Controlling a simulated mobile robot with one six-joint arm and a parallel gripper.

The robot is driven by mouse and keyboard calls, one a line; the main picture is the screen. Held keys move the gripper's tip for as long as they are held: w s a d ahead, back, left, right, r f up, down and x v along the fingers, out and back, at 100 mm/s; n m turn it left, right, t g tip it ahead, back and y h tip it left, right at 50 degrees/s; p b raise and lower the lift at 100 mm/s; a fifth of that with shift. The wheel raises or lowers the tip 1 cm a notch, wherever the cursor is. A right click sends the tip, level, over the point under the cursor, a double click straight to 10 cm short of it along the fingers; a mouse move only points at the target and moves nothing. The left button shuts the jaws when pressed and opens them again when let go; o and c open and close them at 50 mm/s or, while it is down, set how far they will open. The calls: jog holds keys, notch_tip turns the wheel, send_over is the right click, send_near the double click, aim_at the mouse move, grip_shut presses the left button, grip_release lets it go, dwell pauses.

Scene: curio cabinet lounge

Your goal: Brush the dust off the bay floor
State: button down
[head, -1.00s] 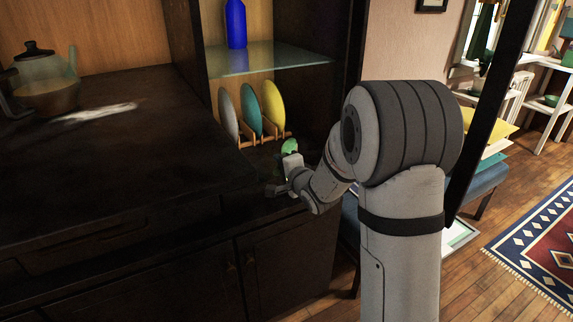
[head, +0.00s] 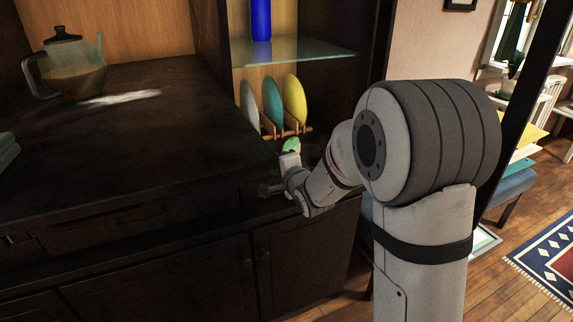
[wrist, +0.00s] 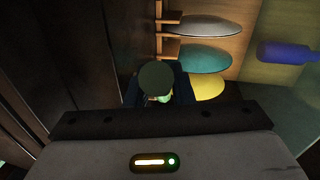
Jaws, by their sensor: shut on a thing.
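My gripper (head: 290,158) is at the right front of the dark cabinet top, before the open bay with the plates. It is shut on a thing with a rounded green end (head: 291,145). In the wrist view my gripper (wrist: 158,98) shows the dark green round top (wrist: 156,76) of this thing between its fingers, with a brighter green part below. Its lower part is hidden, so I cannot see bristles. A pale streaky patch (head: 122,98) lies on the dark surface near the teapot; I cannot tell whether it is dust or light.
Grey, teal and yellow plates (head: 272,103) stand in a wooden rack (head: 297,131) just behind my gripper. A glass shelf (head: 290,50) above holds a blue bottle (head: 261,20). A glass teapot (head: 72,68) stands at the left. The middle of the dark top (head: 130,150) is clear.

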jog(key=s+a+b, duration=0.2)
jog(key=a+b, duration=0.2)
jog(key=a, duration=0.2)
jog(key=shift+s+a+f, duration=0.15)
jog(key=shift+s+a, duration=0.1)
dwell(0.5)
